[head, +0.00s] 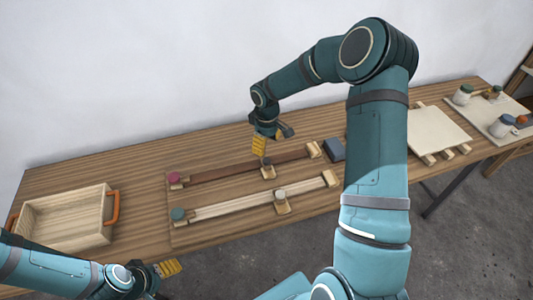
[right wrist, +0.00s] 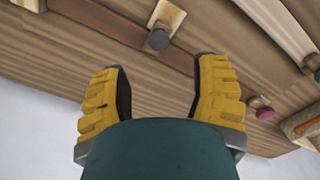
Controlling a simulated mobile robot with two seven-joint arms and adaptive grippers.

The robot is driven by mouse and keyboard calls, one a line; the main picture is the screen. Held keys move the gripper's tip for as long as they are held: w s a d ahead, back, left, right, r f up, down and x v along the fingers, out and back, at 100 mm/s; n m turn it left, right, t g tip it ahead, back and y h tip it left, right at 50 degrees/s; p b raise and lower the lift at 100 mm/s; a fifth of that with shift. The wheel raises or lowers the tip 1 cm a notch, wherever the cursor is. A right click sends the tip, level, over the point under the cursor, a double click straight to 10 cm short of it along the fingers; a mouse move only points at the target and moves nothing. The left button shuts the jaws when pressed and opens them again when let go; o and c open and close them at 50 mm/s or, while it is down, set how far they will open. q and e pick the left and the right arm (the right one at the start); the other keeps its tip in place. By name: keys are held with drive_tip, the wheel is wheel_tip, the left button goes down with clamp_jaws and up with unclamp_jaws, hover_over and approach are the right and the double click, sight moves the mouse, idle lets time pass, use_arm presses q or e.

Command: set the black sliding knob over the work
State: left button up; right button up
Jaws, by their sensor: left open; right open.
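The black sliding knob (head: 267,161) sits on a wooden block (head: 268,172) on the dark brown rail (head: 222,170), towards the right part of that rail. It also shows in the right wrist view (right wrist: 158,40), beyond the fingertips. My right gripper (head: 259,146) is open and empty, with yellow fingers pointing down just behind and left of the knob, apart from it. The right wrist view shows bare table between its fingers (right wrist: 160,95). My left gripper (head: 169,268) is open and empty at the table's front left. I cannot tell which piece is the work.
A pale rail (head: 238,205) with a grey-brown knob (head: 281,192) lies in front. Red (head: 174,178) and teal (head: 178,214) knobs mark the left ends. A wooden tray (head: 68,213) with orange handles stands left, a dark block (head: 335,149) right. My right arm hides part of the table.

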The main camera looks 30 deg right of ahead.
drive_tip(key=shift+r, duration=1.95)
drive_tip(key=shift+s, duration=0.1)
